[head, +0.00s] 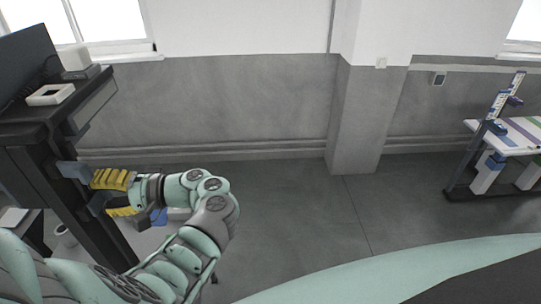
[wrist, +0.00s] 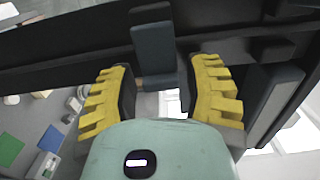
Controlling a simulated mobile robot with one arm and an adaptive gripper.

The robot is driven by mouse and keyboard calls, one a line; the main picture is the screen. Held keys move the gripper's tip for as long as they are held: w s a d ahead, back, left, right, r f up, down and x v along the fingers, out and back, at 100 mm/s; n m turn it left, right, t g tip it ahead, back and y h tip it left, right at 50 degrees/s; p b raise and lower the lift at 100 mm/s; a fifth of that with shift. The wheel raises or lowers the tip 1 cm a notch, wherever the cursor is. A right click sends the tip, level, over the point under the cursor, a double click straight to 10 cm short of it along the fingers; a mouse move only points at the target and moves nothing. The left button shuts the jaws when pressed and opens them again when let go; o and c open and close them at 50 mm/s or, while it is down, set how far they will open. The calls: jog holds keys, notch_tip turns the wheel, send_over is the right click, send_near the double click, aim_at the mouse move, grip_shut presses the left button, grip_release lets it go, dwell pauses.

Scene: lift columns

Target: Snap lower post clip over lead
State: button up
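A dark post (head: 60,200) of a lift desk stands at the left of the head view, with an upper blue-grey clip (head: 72,169) and a lower blue-grey clip (head: 96,204) on it. My gripper (head: 98,193) has yellow ribbed fingers and is beside the post at the clips. In the wrist view my gripper (wrist: 160,85) is open, with a gap between its fingers. A blue-grey block (wrist: 153,48), which looks like the lower clip, is beyond the gap; contact cannot be told. Another blue-grey block (wrist: 268,105) is right of the right finger. I cannot make out the lead.
A dark desktop (head: 60,105) with a monitor (head: 25,62) and a white box (head: 50,95) is above the post. Another lift table (head: 510,135) stands at the far right. The grey floor (head: 300,210) between is clear. A wall pillar (head: 362,120) stands behind.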

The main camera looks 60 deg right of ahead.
aim_at(110, 195)
jog(key=shift+o, duration=1)
jog(key=shift+s+d, duration=0.1)
jog(key=shift+v, duration=3.05)
jog(key=shift+s+d, duration=0.35)
jog(key=shift+s, duration=0.1)
jog(key=shift+s, duration=0.1)
